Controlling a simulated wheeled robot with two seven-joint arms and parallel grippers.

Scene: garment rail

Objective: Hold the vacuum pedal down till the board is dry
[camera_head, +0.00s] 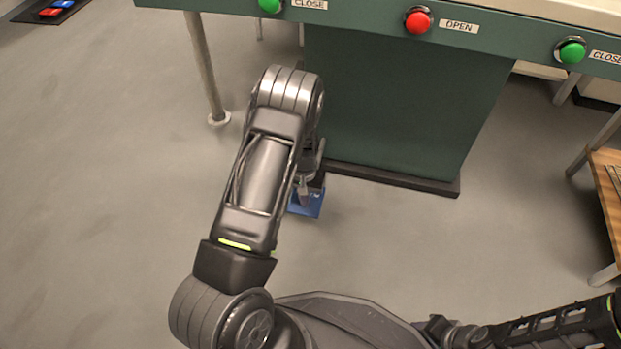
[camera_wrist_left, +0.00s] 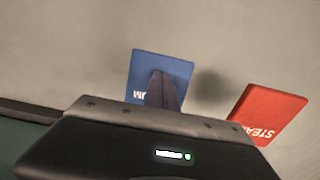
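The blue vacuum pedal (camera_head: 312,208) is on the floor at the left front foot of the green board stand, partly hidden by my left arm. In the left wrist view the blue pedal (camera_wrist_left: 150,65) shows the end of its white lettering. My left gripper (camera_head: 304,190) points down at it. Its fingers (camera_wrist_left: 164,88) look closed together as one narrow dark shape over the pedal's middle, with nothing between them. They appear to touch it, but I cannot tell how far it is pressed. My right gripper is not in view.
A red steam pedal (camera_wrist_left: 268,112) lies beside the blue one. The green panel (camera_head: 400,105) stands behind on a dark base, below red and green buttons. Another pedal pair (camera_head: 58,7) is far left. A wooden table (camera_head: 608,185) is at right. The left floor is clear.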

